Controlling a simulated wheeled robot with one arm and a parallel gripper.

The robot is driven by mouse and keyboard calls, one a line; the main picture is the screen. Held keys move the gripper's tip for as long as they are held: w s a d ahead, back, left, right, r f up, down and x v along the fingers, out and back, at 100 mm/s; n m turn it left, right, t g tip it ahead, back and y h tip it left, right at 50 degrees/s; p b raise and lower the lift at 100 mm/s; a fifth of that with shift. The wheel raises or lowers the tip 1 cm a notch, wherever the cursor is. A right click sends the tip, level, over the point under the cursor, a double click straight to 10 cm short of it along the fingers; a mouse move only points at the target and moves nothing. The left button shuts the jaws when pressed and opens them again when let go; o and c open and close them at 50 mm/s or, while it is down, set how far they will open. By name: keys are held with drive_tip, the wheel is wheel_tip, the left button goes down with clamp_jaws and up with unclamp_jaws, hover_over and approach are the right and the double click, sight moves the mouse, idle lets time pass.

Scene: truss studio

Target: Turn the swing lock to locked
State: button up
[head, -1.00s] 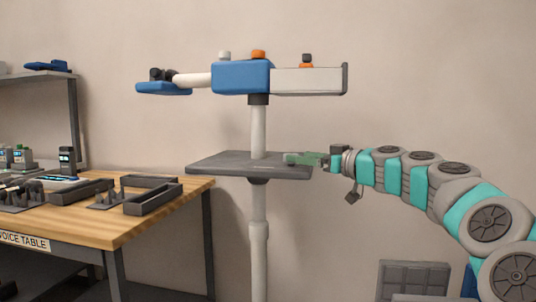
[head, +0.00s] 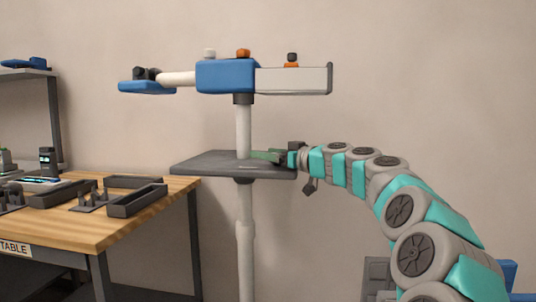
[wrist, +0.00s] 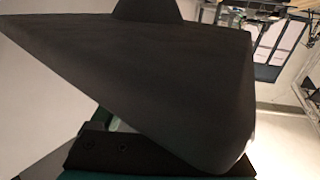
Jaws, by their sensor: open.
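A blue and white swing arm (head: 226,77) sits on top of a white pole (head: 244,130). It carries a white knob (head: 209,53), an orange knob (head: 243,53) and a dark knob with an orange base (head: 292,60). I cannot tell which knob is the swing lock or how it is set. In the wrist view a large dark surface (wrist: 140,70) fills most of the picture.
A wooden table (head: 120,222) with dark open trays (head: 137,200) and small devices stands at the left. A grey shelf (head: 30,73) is behind it. A plain wall is behind the pole.

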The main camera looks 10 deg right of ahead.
clamp_jaws()
idle(0.5)
